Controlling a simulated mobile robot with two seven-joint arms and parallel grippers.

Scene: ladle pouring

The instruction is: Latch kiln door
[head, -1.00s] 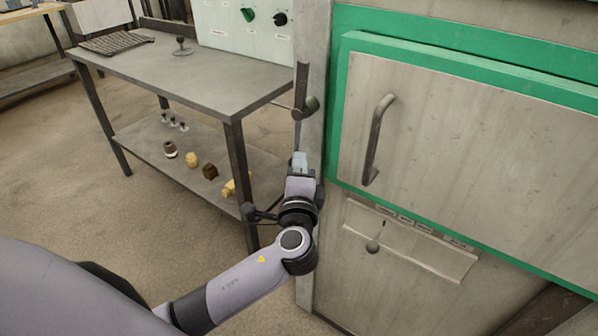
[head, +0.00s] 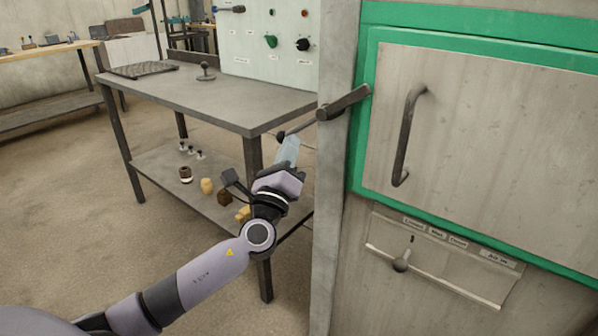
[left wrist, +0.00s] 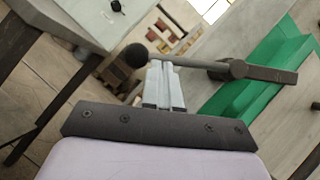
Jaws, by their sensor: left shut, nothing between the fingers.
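The kiln door (head: 480,130) is a grey panel with a green border and a dark curved handle (head: 405,135). It appears closed against the kiln front. The dark latch (head: 345,103) is on the post left of the door. Its flat bar slants up to the right, its end overlapping the green edge; its thin rod runs down left to a round knob. My left gripper (head: 289,148) is shut and empty, just below the rod near the knob. In the left wrist view, the fingertips (left wrist: 163,66) meet or nearly meet the rod beside the black knob (left wrist: 135,55); contact is unclear.
A grey metal table (head: 215,95) stands left of the kiln, with small items on its lower shelf (head: 165,165). A pale control panel (head: 270,45) stands at its back. Floor at left is clear.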

